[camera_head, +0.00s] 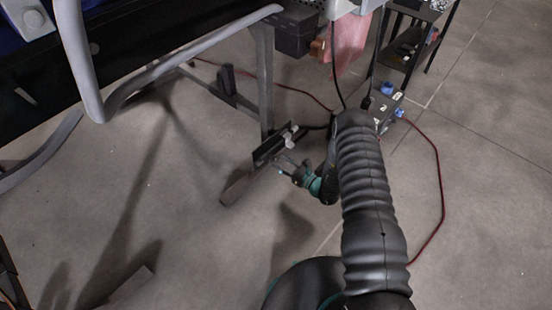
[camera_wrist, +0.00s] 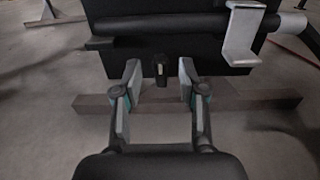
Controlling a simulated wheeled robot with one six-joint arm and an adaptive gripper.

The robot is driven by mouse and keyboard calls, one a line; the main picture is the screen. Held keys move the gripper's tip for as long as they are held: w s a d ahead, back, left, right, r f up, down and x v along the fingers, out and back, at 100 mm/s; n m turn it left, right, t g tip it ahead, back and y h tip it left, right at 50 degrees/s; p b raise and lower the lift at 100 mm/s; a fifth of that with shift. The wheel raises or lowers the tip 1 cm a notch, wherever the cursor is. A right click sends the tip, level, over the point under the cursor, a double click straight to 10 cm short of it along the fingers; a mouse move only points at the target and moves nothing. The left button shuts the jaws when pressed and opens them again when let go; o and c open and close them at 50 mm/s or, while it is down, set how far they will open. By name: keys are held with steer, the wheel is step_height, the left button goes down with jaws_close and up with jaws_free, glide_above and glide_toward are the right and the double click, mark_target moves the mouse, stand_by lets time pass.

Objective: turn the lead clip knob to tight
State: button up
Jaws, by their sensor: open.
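A small dark knob with a pale upright mark (camera_wrist: 160,66) sits on the front of a black panel (camera_wrist: 215,58) in the wrist view. My gripper (camera_wrist: 160,80) is open, with one fingertip on each side of the knob and a gap on both sides. I cannot tell how far the fingertips are from the panel. In the head view my gripper (camera_head: 284,166) is just in front of the black panel (camera_head: 268,149), low by the frame leg. The knob cannot be made out there.
A pale metal clip (camera_wrist: 243,40) hangs over a black rod (camera_wrist: 165,25) at the panel's top right. A brown floor bar (camera_wrist: 250,100) runs below. A metal leg (camera_head: 265,85) stands behind the panel in the head view. A red cable (camera_head: 440,180) lies right; open floor is left.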

mark_target(275, 159)
steer(key=shift+x, duration=1.55)
jaws_close()
steer(key=shift+w+m+b, duration=0.1)
steer(key=shift+m+b, duration=0.2)
steer(key=shift+b, duration=0.1)
steer(key=shift+w+d+f+m+b, duration=0.25)
steer(key=shift+m+b, duration=1.25)
steer(key=shift+m, duration=1.35)
steer(key=shift+w+d+f+m+b, duration=0.25)
steer(key=shift+m+b, duration=1.2)
steer(key=shift+m, duration=1.45)
steer(key=shift+w+d+f+m+b, duration=0.15)
steer(key=shift+w+f+m+b, duration=0.2)
steer(key=shift+m+b, duration=1.85)
steer(key=shift+s+f+m+p, duration=0.1)
steer(key=shift+m+p, duration=0.6)
steer(key=shift+m, duration=0.15)
